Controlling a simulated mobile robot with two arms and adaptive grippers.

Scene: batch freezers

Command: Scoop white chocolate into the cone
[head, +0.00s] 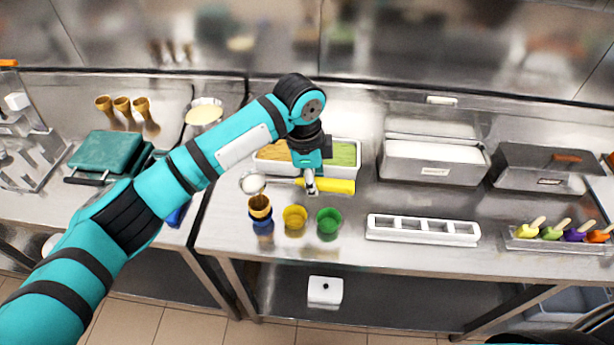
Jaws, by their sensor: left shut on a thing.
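My left gripper (311,187) is shut on a scoop with a yellow handle (341,186). The scoop's round head (252,183) points left and looks filled with something white. It is just above and slightly left of a brown cone (260,205). The cone stands upright in a blue cup (263,225) near the front of the steel counter. I cannot tell whether the scoop head touches the cone. A tub with pale white contents (434,152) stands at the back right and may be the white chocolate. My right gripper is not in view.
A yellow cup (295,217) and a green cup (329,220) stand right of the cone. A tray with tan and green contents (344,153) is partly behind my arm. Several cones (122,106) stand far left.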

